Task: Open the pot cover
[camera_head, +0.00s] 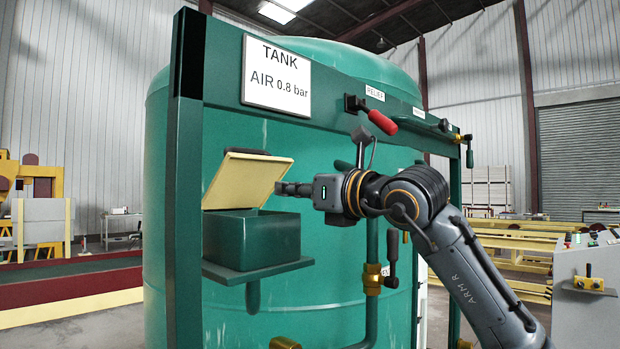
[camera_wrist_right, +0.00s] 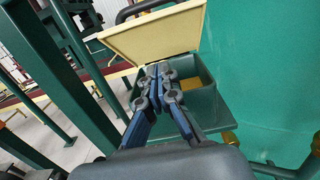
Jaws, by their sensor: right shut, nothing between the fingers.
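The pot is a green box (camera_head: 252,238) on a small green shelf on the front of the tank. Its cover, a pale yellow plate (camera_head: 243,180), stands tilted up above the box, raised from the rim. The cover (camera_wrist_right: 152,35) and the box (camera_wrist_right: 208,100) also show in the wrist view, with something yellow inside the box. My right gripper (camera_head: 280,188) is at the right edge of the raised cover in the head view. In the wrist view the right gripper's fingers (camera_wrist_right: 158,72) are together and empty, in front of the box opening. Whether they touch the cover is unclear. My left gripper is not in view.
A green frame post (camera_head: 185,200) stands left of the box. A red-handled valve (camera_head: 380,120) sits above my right arm on the frame's crossbar. A pipe with a brass fitting (camera_head: 373,280) and a dark handle (camera_head: 391,258) is right of the shelf.

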